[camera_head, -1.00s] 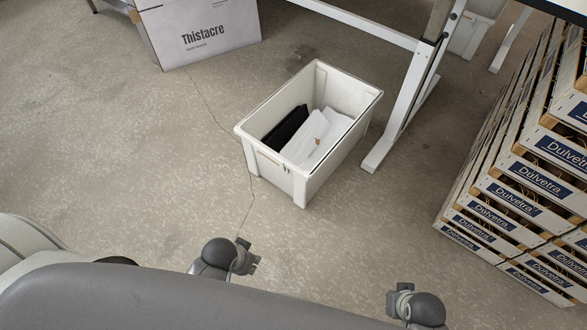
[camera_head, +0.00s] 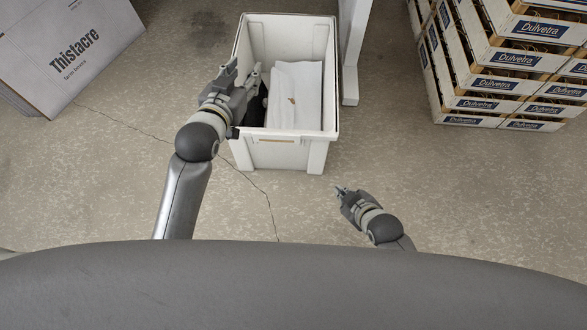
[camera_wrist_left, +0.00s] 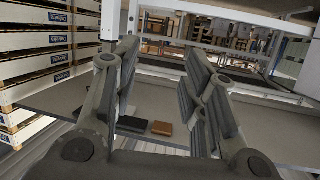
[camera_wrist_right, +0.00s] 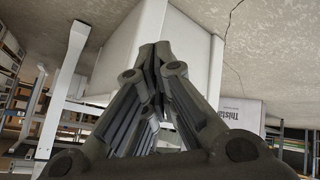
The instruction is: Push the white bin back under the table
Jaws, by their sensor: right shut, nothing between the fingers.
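The white bin (camera_head: 287,152) stands on the floor straight ahead in the head view, with a white item (camera_head: 295,95) and a partly hidden dark item inside. My left gripper (camera_head: 243,72) overlaps the bin's left rim in the head view; I cannot tell if it touches. In the left wrist view its fingers (camera_wrist_left: 165,75) are spread with nothing between them. My right gripper (camera_head: 341,190) is shut and empty, in front of the bin's near right corner and apart from it in the head view. The bin's wall also shows in the right wrist view (camera_wrist_right: 190,45), behind the shut fingers (camera_wrist_right: 155,52).
A white table leg (camera_head: 352,60) stands close along the bin's right side. Stacked Dulvetra crates (camera_head: 490,80) are at the upper right. A Thistacre carton (camera_head: 75,50) is at the upper left. The floor between the bin and the crates is clear at the front.

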